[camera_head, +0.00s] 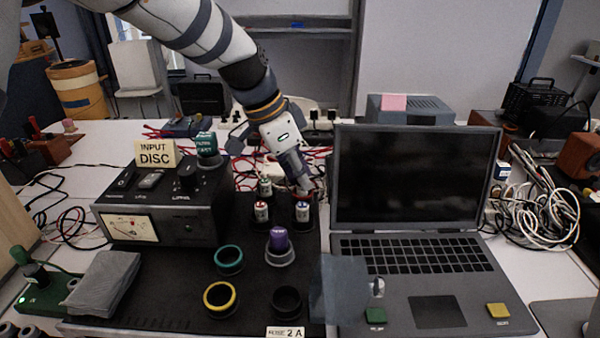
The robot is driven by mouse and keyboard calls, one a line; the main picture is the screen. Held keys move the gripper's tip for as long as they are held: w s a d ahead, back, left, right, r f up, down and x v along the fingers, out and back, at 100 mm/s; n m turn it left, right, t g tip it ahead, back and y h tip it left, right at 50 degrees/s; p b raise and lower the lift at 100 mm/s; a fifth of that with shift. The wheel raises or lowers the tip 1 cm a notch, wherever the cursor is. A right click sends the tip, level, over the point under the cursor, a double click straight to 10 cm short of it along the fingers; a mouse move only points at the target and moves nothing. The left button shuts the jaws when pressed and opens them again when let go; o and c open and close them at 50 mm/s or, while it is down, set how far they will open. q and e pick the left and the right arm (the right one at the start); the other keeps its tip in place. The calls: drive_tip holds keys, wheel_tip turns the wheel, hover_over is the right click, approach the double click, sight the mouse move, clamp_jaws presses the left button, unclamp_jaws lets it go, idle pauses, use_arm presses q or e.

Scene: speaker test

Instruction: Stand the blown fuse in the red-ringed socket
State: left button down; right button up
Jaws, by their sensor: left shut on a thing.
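My left gripper (299,178) reaches down from the top and is shut at the rear of the black panel. It is at the top of a white fuse with a blue mark (302,212), which looks like the thing in its grip; the fingers partly hide the contact. A red-marked fuse (261,212) and a green-marked fuse (265,187) stand upright to its left. Which one is blown I cannot tell. In front, a purple-topped piece (278,239) stands in a grey ring. Teal (229,260), yellow (220,298) and black (286,302) ringed sockets look empty. I make out no red ring.
A black meter box (160,205) with an "INPUT DISC" sign (155,153) stands left of the panel. An open laptop (415,200) stands close on the right, with a translucent pane (340,290) at its front corner. Red cables lie behind; white cables (540,210) lie far right.

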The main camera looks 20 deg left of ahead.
use_arm(q)
drive_tip(key=shift+f, duration=0.3)
drive_tip(key=c, duration=1.5)
unclamp_jaws()
drive_tip(key=shift+r, duration=0.1)
drive_tip(key=v, duration=1.2)
drive_tip(key=shift+r, duration=0.25)
